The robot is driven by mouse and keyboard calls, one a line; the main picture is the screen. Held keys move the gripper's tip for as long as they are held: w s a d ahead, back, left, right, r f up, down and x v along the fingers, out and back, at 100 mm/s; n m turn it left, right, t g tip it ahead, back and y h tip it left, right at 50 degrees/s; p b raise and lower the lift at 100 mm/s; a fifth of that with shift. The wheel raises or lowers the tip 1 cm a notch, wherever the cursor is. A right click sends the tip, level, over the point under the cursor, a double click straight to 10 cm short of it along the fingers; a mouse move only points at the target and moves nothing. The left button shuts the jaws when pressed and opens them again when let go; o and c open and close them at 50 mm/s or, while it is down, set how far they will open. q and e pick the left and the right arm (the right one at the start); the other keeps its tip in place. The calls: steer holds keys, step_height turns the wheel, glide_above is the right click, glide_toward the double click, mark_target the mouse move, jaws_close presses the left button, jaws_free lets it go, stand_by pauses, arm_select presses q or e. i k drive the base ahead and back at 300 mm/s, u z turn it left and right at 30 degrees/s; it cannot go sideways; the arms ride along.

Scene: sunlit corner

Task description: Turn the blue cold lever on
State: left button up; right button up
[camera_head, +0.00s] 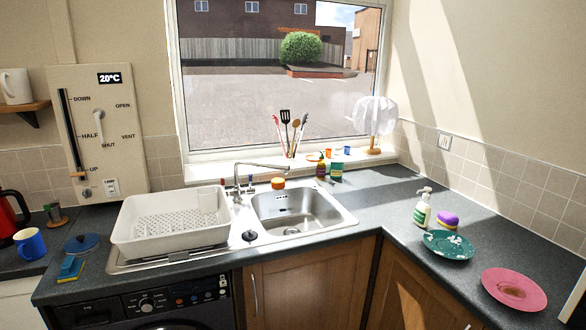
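The silver tap (262,167) stands behind the sink (298,211), its spout reaching to the right over the basin. A small blue-marked lever (251,188) shows at the right of the tap's base. A small red mark (222,182) shows to the left of the base. The levers are too small to tell their exact turn, and I cannot make out any running water. Neither of my grippers is in view, so nothing of mine is seen near the tap.
A white dish rack (130,240) stands on the drainer left of the sink. An orange-topped item (278,183) sits just right of the tap. A soap bottle (422,211), green plate (448,236) and pink plate (514,282) occupy the right counter. The front sink edge is clear.

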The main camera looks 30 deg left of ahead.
mark_target(251, 189)
steer(key=z, duration=0.05)
steer(key=i, duration=0.95)
steer(key=u, duration=0.4)
